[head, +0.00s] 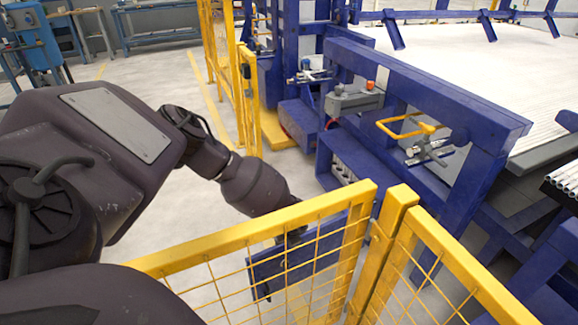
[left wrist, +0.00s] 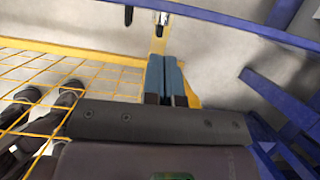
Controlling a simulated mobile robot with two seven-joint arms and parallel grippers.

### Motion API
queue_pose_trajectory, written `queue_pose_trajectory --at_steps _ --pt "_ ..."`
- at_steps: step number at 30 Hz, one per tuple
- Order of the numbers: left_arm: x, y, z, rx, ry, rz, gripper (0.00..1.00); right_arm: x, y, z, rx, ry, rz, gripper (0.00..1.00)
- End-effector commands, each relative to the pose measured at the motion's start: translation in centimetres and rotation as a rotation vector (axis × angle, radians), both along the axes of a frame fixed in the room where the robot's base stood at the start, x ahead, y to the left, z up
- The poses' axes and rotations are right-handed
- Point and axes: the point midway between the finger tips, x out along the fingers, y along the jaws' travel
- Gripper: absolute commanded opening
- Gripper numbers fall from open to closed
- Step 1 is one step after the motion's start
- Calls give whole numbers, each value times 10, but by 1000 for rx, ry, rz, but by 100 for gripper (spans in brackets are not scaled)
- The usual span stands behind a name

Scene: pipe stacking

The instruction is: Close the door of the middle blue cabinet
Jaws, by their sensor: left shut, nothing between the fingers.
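The blue cabinet (head: 345,160) stands behind the yellow fence in the head view, with its front open and small fittings inside. A blue panel (head: 268,268), which looks like its opened door, shows through the fence mesh. My left arm reaches to this panel from the left. The hand end is near the panel's top, partly behind the fence; whether it touches cannot be told. In the left wrist view, my left gripper (left wrist: 166,62) has its blue-grey fingers together and empty. A blue edge (left wrist: 240,24) runs beyond the fingertips, apart from them. My right gripper is out of view.
A yellow mesh fence (head: 395,215) with a corner post stands close in front of the cabinet. A blue frame (head: 430,85) with a yellow handle (head: 405,127) rises behind it. More yellow fence (head: 245,95) stands farther back. Grey floor (head: 160,85) is clear at left.

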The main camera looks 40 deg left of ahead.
Motion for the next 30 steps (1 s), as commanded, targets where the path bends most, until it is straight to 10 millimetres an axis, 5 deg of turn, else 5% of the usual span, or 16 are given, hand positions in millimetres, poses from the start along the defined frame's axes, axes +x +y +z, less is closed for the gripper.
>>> queue_pose_trajectory --at_steps 1,8,21,30 --pt "-6 0 -17 0 21 1 0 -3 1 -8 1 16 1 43" --pt "-8 4 -32 2 30 1 0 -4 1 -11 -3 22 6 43" --pt "-4 28 -98 2 37 2 0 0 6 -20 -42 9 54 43" --pt "1 36 -114 0 29 0 0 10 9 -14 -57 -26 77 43"
